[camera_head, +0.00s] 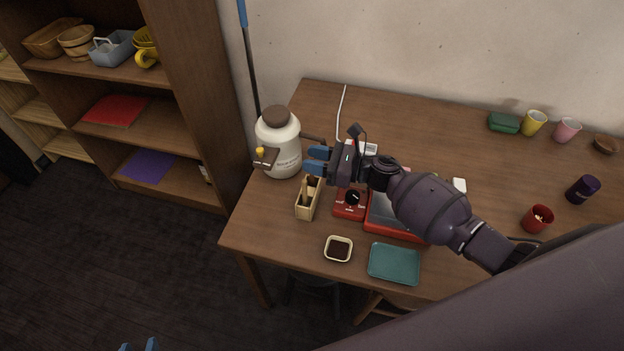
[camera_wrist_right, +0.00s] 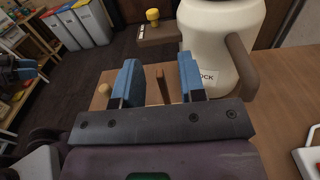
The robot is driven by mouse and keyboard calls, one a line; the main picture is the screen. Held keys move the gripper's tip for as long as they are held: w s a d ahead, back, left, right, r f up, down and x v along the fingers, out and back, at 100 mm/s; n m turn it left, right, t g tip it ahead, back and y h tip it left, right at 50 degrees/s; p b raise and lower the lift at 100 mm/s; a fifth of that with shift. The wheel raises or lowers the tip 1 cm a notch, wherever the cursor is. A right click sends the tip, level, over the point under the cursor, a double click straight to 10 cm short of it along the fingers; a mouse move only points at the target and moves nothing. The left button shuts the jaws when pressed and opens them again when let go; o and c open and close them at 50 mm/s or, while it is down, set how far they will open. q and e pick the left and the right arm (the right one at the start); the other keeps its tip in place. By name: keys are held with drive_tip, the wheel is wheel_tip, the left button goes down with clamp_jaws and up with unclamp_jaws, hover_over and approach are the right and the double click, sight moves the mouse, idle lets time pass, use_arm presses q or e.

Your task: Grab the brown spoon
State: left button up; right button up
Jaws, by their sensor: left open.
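A light wooden holder (camera_head: 308,204) stands on the table, with brown utensil handles (camera_head: 312,184) showing at its top. One of these may be the brown spoon; I cannot tell for sure. My right gripper (camera_head: 318,160) is open just above and behind the holder in the head view. In the right wrist view a thin brown upright piece (camera_wrist_right: 160,86) shows between the blue fingers of my right gripper (camera_wrist_right: 159,78), with gaps on both sides. A pale round knob (camera_wrist_right: 104,89) is left of the fingers. My left gripper (camera_head: 139,346) is open at the bottom edge, away from the table.
A white jar dispenser (camera_head: 281,155) with a brown lid stands close behind the right gripper. A red device (camera_head: 350,205), a small sauce bowl (camera_head: 339,249) and a teal tray (camera_head: 394,263) lie nearby. Several cups stand at the right. A shelf (camera_head: 185,90) is at the left.

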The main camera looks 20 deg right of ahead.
drive_tip(key=x, duration=0.2)
drive_tip(key=shift+w+a, duration=0.2)
clamp_jaws()
drive_tip(key=shift+r, duration=0.1)
